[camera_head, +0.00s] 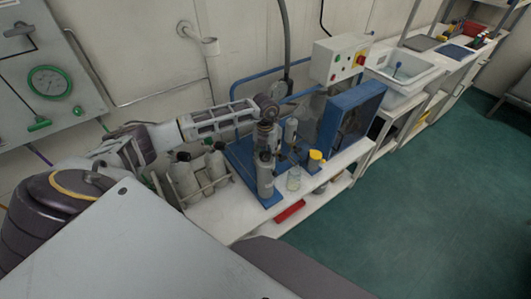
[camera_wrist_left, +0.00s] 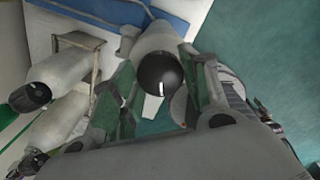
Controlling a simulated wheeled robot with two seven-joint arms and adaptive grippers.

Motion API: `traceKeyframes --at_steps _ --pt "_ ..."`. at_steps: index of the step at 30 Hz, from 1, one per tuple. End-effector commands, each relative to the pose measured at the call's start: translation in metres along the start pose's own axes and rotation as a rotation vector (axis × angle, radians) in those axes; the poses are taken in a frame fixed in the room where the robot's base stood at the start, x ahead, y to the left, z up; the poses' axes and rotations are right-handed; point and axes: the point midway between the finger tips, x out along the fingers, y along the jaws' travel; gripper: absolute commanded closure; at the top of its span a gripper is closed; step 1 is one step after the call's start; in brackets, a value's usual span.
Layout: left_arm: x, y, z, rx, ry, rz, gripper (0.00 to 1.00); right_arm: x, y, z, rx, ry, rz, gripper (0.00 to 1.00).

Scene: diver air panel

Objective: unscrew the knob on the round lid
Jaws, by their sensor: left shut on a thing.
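A grey upright canister (camera_head: 265,180) stands on a blue base at the front of the white bench in the head view. My left gripper (camera_head: 267,142) is directly over its top, pointing down. In the left wrist view, the dark round knob (camera_wrist_left: 160,74) at the end of the grey body (camera_wrist_left: 158,38) sits between the two fingers of my left gripper (camera_wrist_left: 160,62). The gripper is shut on this dark knob. In the head view the gripper hides most of the canister top. The exact finger contact is hard to see. My right gripper is not in view.
Grey bottles (camera_head: 186,178) stand in a rack left of the canister. A clear beaker (camera_head: 293,179) and a yellow-topped jar (camera_head: 315,160) stand close on its right. A blue frame (camera_head: 350,115) and a control box (camera_head: 340,58) stand behind. The green floor (camera_head: 420,180) is clear.

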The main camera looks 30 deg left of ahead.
Motion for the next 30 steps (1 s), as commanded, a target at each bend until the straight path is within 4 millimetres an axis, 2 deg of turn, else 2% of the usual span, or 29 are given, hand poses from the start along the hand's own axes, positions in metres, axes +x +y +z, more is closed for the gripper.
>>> traceKeyframes --at_steps 19,30 --pt "-0.001 0.001 0.0 -0.511 -0.001 0.0 0.79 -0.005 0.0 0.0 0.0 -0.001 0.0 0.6" --pt "-0.001 0.001 0.0 -0.802 -0.002 -0.001 0.79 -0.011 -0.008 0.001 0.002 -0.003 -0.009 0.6"
